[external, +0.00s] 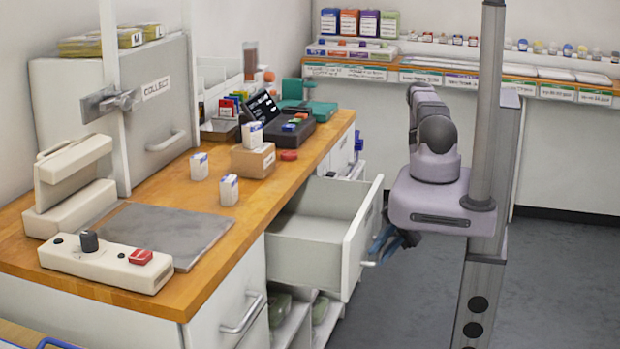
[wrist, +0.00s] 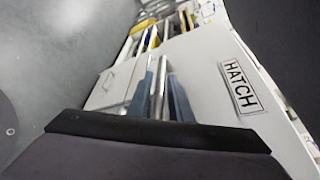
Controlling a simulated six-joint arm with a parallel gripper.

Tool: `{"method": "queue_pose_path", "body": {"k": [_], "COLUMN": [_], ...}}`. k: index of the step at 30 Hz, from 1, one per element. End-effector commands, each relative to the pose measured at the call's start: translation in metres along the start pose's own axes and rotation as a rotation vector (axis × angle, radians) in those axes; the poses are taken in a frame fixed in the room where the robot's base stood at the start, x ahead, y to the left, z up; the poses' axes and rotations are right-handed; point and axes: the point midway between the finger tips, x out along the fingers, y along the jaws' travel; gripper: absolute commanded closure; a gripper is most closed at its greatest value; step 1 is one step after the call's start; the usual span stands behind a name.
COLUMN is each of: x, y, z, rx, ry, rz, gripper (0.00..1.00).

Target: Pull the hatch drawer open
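The hatch drawer (external: 318,240) stands well out from the counter, its empty inside in view. Its white front (wrist: 215,75) carries a HATCH label (wrist: 239,88) in the wrist view. The metal bar handle (wrist: 159,88) runs between the two blue fingers of my gripper (wrist: 161,92), which lie close along both sides of it. My gripper is shut on the handle. In the external view my gripper (external: 383,246) is at the outer face of the drawer front, partly hidden by my wrist, and only the handle's near end (external: 368,263) shows.
The wooden counter (external: 255,205) above holds small boxes, a grey mat (external: 168,232) and a control box (external: 105,262). Another handled front (external: 240,312) is nearer the camera. Open shelves with green items lie below the drawer. Floor (external: 570,270) to the right is clear.

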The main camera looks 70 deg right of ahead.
Motion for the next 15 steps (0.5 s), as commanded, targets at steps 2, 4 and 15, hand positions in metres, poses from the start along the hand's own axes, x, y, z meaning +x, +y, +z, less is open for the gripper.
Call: {"method": "queue_pose_path", "body": {"k": [2,4,15], "x": [0.0,0.0,-0.029], "y": [0.0,-0.001,-0.002], "z": [0.001,0.001,0.001], "rx": [0.001,0.001,-0.002], "ry": [-0.002,-0.002,0.004], "rz": [-0.001,-0.002,-0.002], "gripper": [0.81,0.81,0.81]}}
